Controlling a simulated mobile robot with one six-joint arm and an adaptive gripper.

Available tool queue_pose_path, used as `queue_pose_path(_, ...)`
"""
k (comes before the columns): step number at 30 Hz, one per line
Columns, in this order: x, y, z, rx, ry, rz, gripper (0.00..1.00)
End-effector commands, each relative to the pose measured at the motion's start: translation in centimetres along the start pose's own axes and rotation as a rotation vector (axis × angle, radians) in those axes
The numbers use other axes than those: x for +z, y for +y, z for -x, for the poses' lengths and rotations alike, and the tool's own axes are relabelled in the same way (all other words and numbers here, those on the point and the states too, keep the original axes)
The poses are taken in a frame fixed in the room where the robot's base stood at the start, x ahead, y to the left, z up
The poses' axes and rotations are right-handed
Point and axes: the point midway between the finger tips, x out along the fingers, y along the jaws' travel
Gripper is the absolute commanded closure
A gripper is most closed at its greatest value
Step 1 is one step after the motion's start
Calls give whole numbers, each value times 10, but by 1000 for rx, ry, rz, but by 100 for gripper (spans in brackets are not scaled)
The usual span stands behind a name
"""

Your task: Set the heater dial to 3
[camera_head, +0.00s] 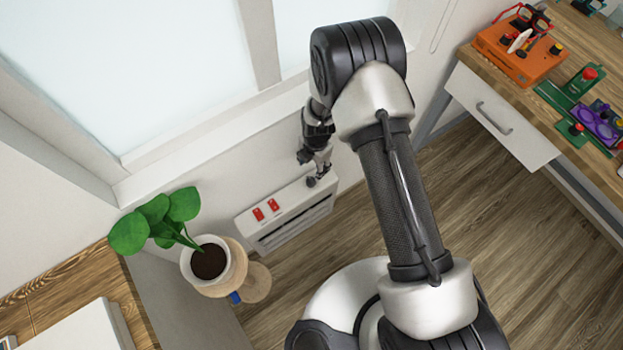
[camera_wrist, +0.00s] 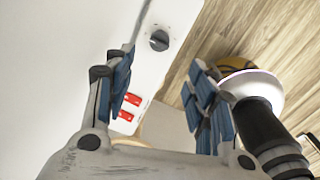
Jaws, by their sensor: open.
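The white heater (camera_head: 283,222) stands low against the wall under the window, with two red switches on its top face and dark slots on its front. In the wrist view, the heater top (camera_wrist: 180,15) carries a round dark grey dial (camera_wrist: 158,40). Its number marks are too small to read. The red switches also show in the wrist view (camera_wrist: 127,107). My gripper (camera_wrist: 163,60) is open, with its blue-padded fingers apart and nothing between them. The dial appears beyond the fingertips, between them in the picture; I see no contact. In the head view my gripper (camera_head: 317,172) is over the heater's right end.
A potted plant (camera_head: 208,262) on a round wooden stand is left of the heater. A workbench (camera_head: 563,101) with a drawer, an orange box (camera_head: 515,55) and green and purple devices stands at the right. Wooden floor (camera_head: 540,240) lies clear between the heater and workbench.

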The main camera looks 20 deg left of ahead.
Motion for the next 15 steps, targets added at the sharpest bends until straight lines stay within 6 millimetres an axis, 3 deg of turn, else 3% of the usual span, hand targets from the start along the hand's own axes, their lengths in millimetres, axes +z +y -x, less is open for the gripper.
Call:
queue_pose_path(3, -1, -1, -32, -2, 1, 0, 49)
queue_pose_path(15, 0, 0, -110, 0, 0, -2, 49)
